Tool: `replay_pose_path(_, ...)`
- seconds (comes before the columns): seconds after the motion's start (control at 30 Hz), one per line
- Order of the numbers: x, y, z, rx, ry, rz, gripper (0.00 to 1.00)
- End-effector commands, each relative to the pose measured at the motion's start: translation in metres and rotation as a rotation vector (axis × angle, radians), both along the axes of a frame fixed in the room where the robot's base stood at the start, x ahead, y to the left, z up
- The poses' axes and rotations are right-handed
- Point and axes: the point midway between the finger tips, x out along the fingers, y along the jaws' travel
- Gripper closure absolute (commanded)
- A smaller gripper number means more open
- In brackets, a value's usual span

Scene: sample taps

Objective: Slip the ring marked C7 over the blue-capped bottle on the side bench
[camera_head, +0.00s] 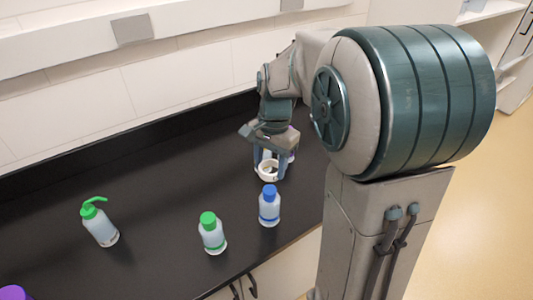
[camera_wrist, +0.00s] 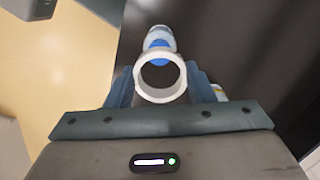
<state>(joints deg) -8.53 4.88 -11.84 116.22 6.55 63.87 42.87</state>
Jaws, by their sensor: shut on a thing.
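My gripper (camera_head: 266,164) is shut on a white ring (camera_head: 268,177) and holds it above the black bench. In the wrist view the ring (camera_wrist: 160,97) sits between the two blue-grey fingers, its opening clear. No marking on it can be read. The blue-capped bottle (camera_head: 269,207) stands upright on the bench, nearer the front edge than the ring. In the wrist view this bottle (camera_wrist: 159,34) shows just beyond the ring, its blue cap partly hidden by the ring's upper rim. The ring is apart from the bottle, not around it.
A green-capped bottle (camera_head: 212,234) stands left of the blue-capped one. A green-spouted wash bottle (camera_head: 101,224) is farther left, and a purple cap (camera_head: 14,293) shows at the lower left corner. Another bottle (camera_head: 291,150) is partly hidden behind my gripper. The bench's middle left is clear.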

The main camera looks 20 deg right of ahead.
Motion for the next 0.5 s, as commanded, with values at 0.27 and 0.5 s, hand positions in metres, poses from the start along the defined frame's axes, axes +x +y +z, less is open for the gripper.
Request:
replay_pose_path(0.27,0.000,0.001,-0.015,0.000,0.001,0.002,0.73)
replay_pose_path(0.5,0.000,0.000,-0.034,0.000,0.000,0.001,0.73)
